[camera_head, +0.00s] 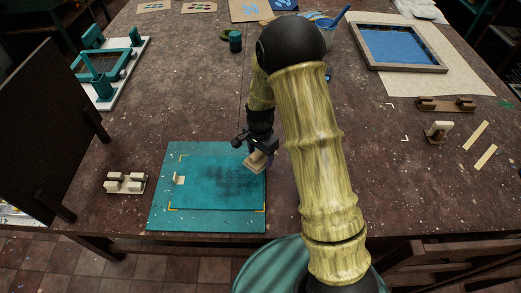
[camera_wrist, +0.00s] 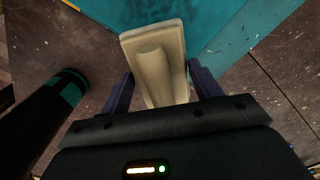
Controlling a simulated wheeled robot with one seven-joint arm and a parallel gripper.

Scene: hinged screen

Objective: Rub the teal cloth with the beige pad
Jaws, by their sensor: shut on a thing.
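The teal cloth (camera_head: 205,194) lies flat on a teal board (camera_head: 158,213) at the table's front, with a dark smudged patch on its right half. My gripper (camera_head: 258,150) is at the cloth's upper right corner, shut on the beige pad (camera_head: 255,161). In the wrist view the pad (camera_wrist: 157,62) sits between the two dark fingers of my gripper (camera_wrist: 162,88), its handle toward me. Teal surface (camera_wrist: 215,22) shows beyond it. I cannot tell whether the pad touches the cloth.
A small beige block (camera_head: 179,180) is on the cloth's left. A cream holder (camera_head: 125,183) stands left of the board, near a dark upright panel (camera_head: 45,120). A framed blue screen (camera_head: 400,45) lies at the back right. A dark teal jar (camera_head: 235,42) stands behind my arm.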

